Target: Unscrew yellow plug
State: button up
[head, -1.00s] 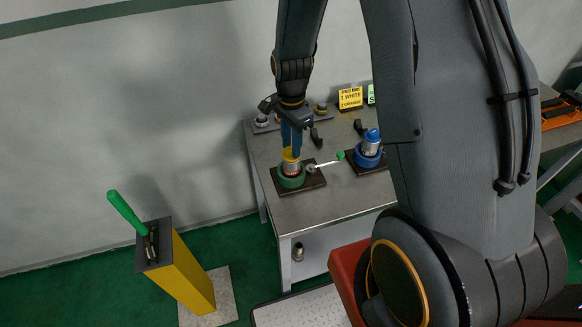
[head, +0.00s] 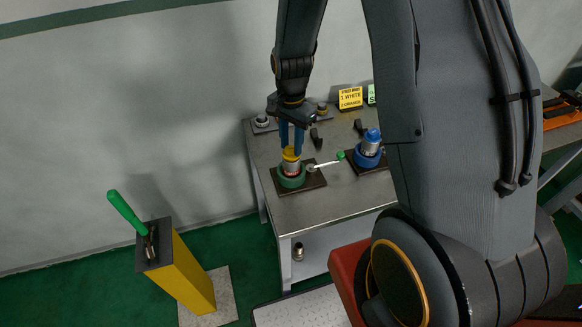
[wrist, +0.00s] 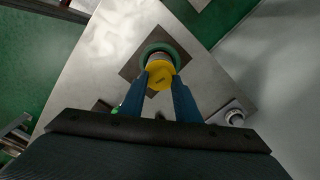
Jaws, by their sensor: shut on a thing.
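The yellow plug (head: 291,153) tops a silver pipe piece that stands upright in the green vise (head: 291,179) on the table. In the wrist view the plug (wrist: 160,75) shows as a round yellow cap between the fingertips, with the green vise ring (wrist: 150,50) around the pipe. My gripper (head: 292,150) points down from above, its blue fingers shut on the plug's sides. It also shows in the wrist view (wrist: 161,80). A white lever with a green knob (head: 340,155) extends right from the green vise.
A blue vise (head: 368,156) with a blue-capped pipe stands to the right on the same metal table (head: 330,207). Small fittings (head: 262,121) and a yellow sign (head: 350,98) are at the back. A yellow post (head: 183,273) with a green handle stands on the floor at left.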

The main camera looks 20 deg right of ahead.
aim_at(291, 149)
jog(key=shift+r, duration=0.55)
jog(key=shift+r, duration=1.8)
